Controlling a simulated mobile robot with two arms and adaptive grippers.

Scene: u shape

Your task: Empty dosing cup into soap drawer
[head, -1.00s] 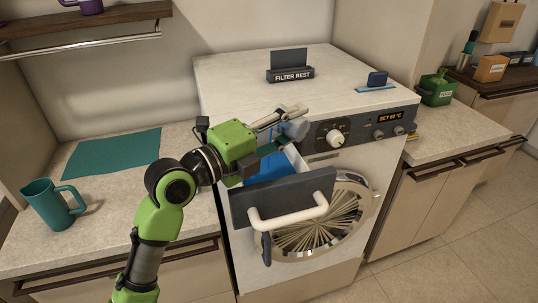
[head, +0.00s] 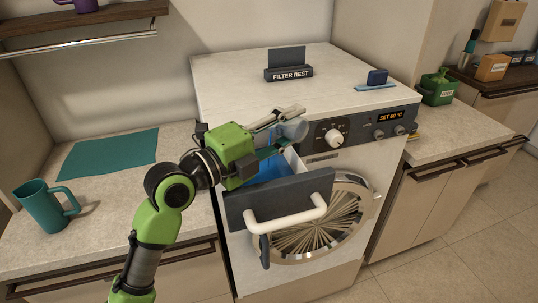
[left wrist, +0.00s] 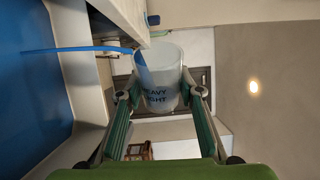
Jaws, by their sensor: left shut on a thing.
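My left gripper (head: 290,131) is shut on the dosing cup (head: 295,129), a translucent cup held above the open soap drawer (head: 278,203). The drawer has a dark front, a white handle and a blue inside. In the left wrist view, the cup (left wrist: 160,72) sits between the fingertips (left wrist: 159,96) with dark lettering on its side, partly readable as "EAVY" and "IGHT". The cup is tipped, and a blue stream (left wrist: 85,49) runs from its rim towards the drawer's blue interior (left wrist: 30,85). Some blue shows inside the cup. My right gripper is not in view.
The washing machine top (head: 235,80) carries a "FILTER REST" stand (head: 289,73) and a blue item (head: 377,77). A control panel with a knob (head: 334,137) is close right of the cup. A teal mug (head: 46,208) and teal mat (head: 110,155) are on the left counter.

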